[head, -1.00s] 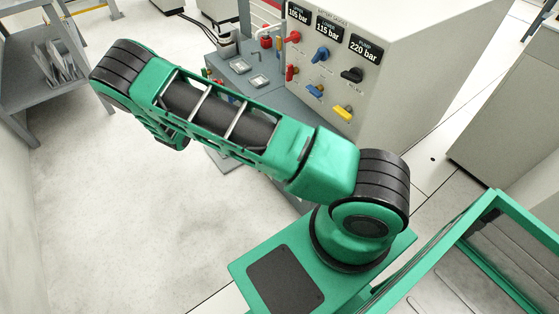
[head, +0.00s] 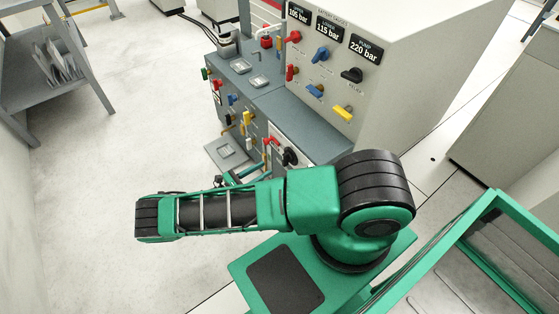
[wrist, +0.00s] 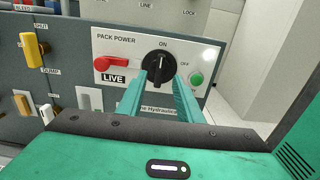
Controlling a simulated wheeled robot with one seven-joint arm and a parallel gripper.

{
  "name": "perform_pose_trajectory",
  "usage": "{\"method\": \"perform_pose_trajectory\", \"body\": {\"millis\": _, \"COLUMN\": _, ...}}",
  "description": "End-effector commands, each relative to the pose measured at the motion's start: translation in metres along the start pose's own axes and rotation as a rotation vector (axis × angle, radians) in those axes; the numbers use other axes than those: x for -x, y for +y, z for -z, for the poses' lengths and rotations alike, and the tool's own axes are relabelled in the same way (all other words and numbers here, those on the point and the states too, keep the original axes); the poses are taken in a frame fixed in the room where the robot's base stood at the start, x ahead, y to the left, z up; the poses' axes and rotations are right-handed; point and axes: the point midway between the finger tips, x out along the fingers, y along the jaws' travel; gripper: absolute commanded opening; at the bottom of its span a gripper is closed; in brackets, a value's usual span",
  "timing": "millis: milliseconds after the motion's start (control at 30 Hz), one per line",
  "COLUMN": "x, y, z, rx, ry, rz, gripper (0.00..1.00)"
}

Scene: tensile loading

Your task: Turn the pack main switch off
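The pack power panel (wrist: 215,57) is white and faces me in the wrist view. Its black rotary switch (wrist: 159,68) stands with its grip about upright, in line with the ON mark; OFF is to the right. The switch also shows in the head view (head: 291,157). My gripper (wrist: 160,82) is open, with its two green fingers reaching toward the lower left and right sides of the switch. I cannot tell whether they touch it. In the head view the gripper is mostly hidden behind my arm.
A red lever (wrist: 116,63) above a LIVE label is left of the switch, and a green lamp (wrist: 196,79) is right of it. A yellow handle (wrist: 34,52) is farther left. The grey bench (head: 235,85) carries several other valves; open floor lies left.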

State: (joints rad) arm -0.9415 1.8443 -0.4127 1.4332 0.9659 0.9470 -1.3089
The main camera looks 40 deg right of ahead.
Motion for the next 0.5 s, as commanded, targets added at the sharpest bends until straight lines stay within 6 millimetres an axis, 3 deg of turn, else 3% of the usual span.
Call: {"method": "perform_pose_trajectory", "body": {"millis": 500, "x": -0.083, "y": -0.001, "z": -0.001, "rx": -0.001, "ry": 0.001, "rz": 0.004, "gripper": 0.33}}
